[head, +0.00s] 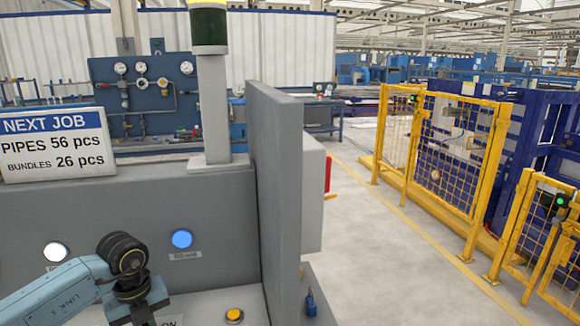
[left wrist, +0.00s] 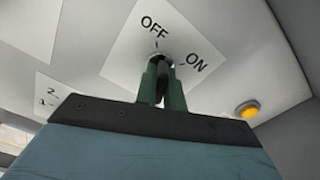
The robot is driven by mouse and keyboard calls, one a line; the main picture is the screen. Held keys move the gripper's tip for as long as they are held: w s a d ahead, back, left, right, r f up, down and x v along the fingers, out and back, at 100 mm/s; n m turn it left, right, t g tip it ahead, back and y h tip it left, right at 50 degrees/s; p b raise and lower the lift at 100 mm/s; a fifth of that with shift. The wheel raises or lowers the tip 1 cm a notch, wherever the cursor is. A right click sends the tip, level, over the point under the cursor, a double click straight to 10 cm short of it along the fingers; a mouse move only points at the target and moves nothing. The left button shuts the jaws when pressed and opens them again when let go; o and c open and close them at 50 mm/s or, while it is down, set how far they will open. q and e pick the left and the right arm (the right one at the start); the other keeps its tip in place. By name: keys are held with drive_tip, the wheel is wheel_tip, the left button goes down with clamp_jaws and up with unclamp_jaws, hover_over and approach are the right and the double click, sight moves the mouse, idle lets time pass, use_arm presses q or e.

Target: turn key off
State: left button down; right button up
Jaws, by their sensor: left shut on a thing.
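The key (left wrist: 162,78) is a dark piece on a white label plate (left wrist: 125,57) marked OFF and ON in the left wrist view. My left gripper (left wrist: 161,92) is shut on the key, with a green finger on each side of it. The fingers hide much of the key, so I cannot tell exactly which mark it points to. In the head view my left arm reaches in from the lower left to the sloped panel. The gripper and key are mostly hidden there, with part of the ON label showing beside my wrist. My right gripper is not in view.
A yellow button (head: 234,315) sits on the panel to the right; it also shows in the left wrist view (left wrist: 248,109). A lit blue button (head: 181,239) and a white one (head: 56,252) are on the upright face. A grey side wall (head: 275,180) bounds the panel's right.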

use_arm(q)
drive_tip(key=shift+r+n+p, duration=0.15)
drive_tip(key=shift+n+p, duration=0.45)
drive_tip(key=shift+n, duration=0.1)
drive_tip(key=shift+n+p, duration=0.45)
drive_tip(key=shift+n, duration=0.35)
drive_tip(key=shift+n, duration=0.4)
drive_tip(key=c, duration=1.3)
unclamp_jaws()
